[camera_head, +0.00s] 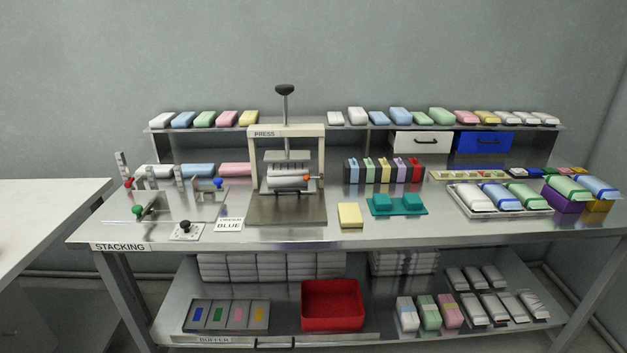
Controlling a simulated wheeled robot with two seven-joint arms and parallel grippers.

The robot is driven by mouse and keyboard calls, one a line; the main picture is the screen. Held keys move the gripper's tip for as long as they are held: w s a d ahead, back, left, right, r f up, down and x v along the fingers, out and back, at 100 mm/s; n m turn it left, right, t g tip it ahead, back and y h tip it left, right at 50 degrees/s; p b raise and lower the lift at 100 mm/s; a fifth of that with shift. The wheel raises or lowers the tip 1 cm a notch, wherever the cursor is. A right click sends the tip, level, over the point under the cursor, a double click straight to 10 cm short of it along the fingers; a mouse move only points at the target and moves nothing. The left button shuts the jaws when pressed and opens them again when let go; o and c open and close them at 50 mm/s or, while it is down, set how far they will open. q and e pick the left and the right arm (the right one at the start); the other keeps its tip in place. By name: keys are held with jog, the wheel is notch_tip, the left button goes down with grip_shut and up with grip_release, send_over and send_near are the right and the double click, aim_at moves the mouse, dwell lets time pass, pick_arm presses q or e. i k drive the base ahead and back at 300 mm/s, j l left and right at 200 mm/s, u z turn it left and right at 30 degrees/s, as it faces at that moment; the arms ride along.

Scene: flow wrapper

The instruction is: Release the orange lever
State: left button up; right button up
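A small orange part (306,178), which looks like the lever's knob, sits at the right side of the press (287,160) on the steel bench. It is too small to tell whether the lever is engaged or released. The press has a cream frame labelled PRESS and a tall post with a dark knob (284,90) on top. Light rolls or wrapped packs (287,183) lie under its plate. Neither of my grippers is in view, and nothing touches the press.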

aim_at(307, 178)
jog(key=i+l, duration=0.1)
jog(key=i, duration=0.85)
